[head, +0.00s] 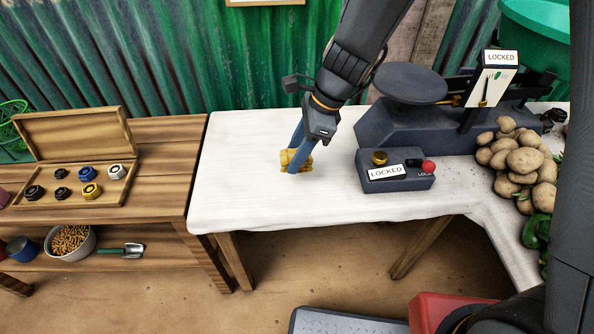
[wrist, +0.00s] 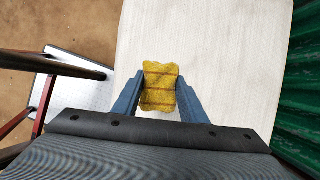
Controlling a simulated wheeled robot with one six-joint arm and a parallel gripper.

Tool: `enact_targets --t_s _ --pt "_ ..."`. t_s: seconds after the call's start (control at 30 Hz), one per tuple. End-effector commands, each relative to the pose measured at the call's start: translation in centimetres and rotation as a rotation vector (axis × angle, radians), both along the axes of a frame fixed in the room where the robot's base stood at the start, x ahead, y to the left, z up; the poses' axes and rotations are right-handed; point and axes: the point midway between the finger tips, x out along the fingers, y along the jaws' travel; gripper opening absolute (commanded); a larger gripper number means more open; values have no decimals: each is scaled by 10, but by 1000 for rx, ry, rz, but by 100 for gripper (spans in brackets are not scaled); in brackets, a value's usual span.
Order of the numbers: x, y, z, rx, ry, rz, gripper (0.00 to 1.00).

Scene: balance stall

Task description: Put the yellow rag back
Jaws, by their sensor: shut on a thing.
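The yellow rag (head: 285,158) is at the middle of the white-covered table (head: 240,190). My gripper (head: 296,161) is shut on it, with one blue finger on each side. In the wrist view the rag (wrist: 160,88) shows as a small yellow bundle with brown stripes, between the fingertips of my gripper (wrist: 160,95). I cannot tell whether the rag touches the cloth or hangs just above it.
Right of my gripper stands a dark control box (head: 396,172) with a red knob and a LOCKED label. Behind it is a balance (head: 420,130) with a round pan. Potatoes (head: 523,160) are heaped at the right. An open wooden box (head: 105,190) of weights stands left. The cloth's left part is clear.

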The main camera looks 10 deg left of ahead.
Motion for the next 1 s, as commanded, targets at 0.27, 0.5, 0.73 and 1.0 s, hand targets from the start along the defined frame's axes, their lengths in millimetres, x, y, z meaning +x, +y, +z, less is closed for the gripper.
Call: enact_targets --t_s 0.27,0.5,0.73,1.0 --pt "0 0 -32 -1 1 2 20" --pt "0 -1 -62 -1 1 2 20" --pt "0 0 -65 -1 0 3 20" --pt "0 -1 -67 -1 0 3 48"
